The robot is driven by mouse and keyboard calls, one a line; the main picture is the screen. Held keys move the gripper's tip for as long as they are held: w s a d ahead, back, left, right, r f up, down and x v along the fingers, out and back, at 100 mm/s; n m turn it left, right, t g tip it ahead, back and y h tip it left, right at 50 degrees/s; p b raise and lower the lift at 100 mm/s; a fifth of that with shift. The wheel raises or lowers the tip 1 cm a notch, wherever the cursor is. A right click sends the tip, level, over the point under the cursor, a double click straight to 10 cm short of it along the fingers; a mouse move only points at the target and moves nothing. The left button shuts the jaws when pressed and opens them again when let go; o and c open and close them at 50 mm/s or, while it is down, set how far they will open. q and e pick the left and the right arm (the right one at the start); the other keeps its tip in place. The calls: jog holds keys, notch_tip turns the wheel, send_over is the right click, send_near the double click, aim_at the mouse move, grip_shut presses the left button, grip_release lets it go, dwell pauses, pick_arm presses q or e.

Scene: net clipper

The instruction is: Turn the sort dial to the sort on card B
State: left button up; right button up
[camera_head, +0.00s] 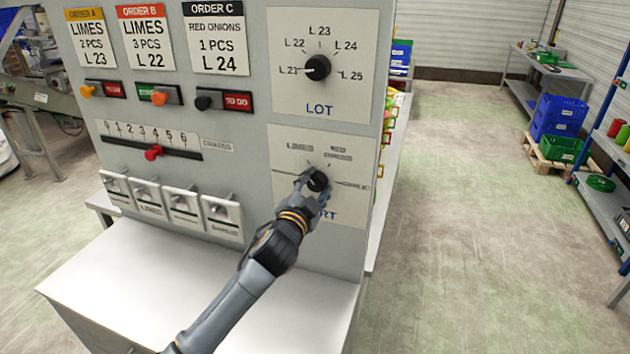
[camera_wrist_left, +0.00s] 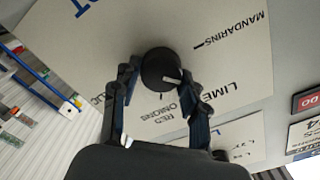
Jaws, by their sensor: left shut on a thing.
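The sort dial (camera_head: 317,180) is a round black knob on the lower white plate (camera_head: 288,140) of the grey panel. My left gripper (camera_head: 311,187) is shut on the knob. In the left wrist view the dial (camera_wrist_left: 158,64) sits between the two fingers, and its white pointer mark faces the lower right, towards the LIMES side. I cannot tell whether it sits exactly on the LIMES tick. MANDARINS, RED ONIONS and part of another label also show. Card B (camera_head: 146,37) reads LIMES, 3 PCS, L 22. My right gripper is not in view.
Above is the lot dial (camera_head: 317,68), pointing at L 21. To the left are cards A (camera_head: 91,42) and C (camera_head: 216,38), several switches, a crates slider (camera_head: 153,153) and several small flap-like parts. A white ledge (camera_head: 200,290) lies below. Floor at right is open.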

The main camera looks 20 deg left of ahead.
pick_arm(q)
jog(key=shift+m+p, duration=0.35)
jog(key=shift+m, duration=0.85)
jog(key=o, duration=1.1)
jog(key=s, duration=1.2)
jog(key=shift+a, duration=0.15)
